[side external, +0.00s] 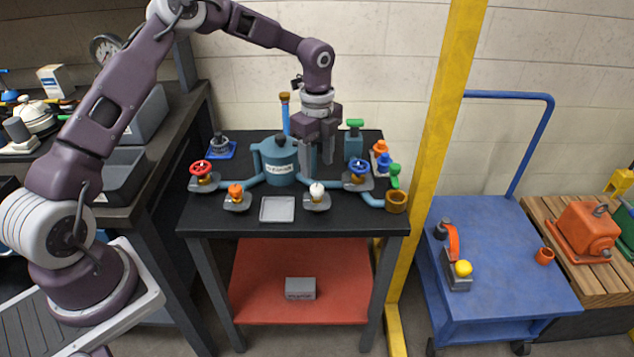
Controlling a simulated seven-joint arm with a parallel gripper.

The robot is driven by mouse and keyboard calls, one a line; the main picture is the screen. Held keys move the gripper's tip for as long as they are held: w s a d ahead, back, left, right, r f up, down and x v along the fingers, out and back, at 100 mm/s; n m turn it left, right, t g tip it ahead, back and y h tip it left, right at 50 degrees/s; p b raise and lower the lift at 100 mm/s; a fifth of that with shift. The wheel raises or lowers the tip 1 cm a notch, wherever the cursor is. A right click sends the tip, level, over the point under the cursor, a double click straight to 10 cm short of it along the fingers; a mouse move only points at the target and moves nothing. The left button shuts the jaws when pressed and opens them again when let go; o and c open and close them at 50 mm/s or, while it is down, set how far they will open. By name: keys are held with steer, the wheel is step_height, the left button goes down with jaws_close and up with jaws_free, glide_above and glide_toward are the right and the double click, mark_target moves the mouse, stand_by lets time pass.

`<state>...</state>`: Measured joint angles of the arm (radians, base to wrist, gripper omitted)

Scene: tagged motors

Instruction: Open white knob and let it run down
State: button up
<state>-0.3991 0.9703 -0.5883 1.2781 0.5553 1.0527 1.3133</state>
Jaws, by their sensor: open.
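The white knob (317,189) sits on a small valve with a grey base near the front of the black table (230,222). My gripper (317,172) is open and points down just above and behind the white knob. I cannot tell whether the fingertips touch it. A teal tank (279,160) with a pale label stands behind, with pipes running to the valves. A red handwheel (201,168), an orange knob (235,190) and a blue handwheel (360,167) sit on other valves. No flow shows at this size.
A grey square tray (277,209) lies left of the white knob. A brass-coloured cup (396,201) is at the right pipe end. Small coloured pieces (384,160) crowd the right edge. A yellow post (432,150) stands beside the table.

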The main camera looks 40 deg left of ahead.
mark_target(317, 187)
step_height(317, 187, down, 7)
steer(key=shift+r, duration=0.1)
jaws_close()
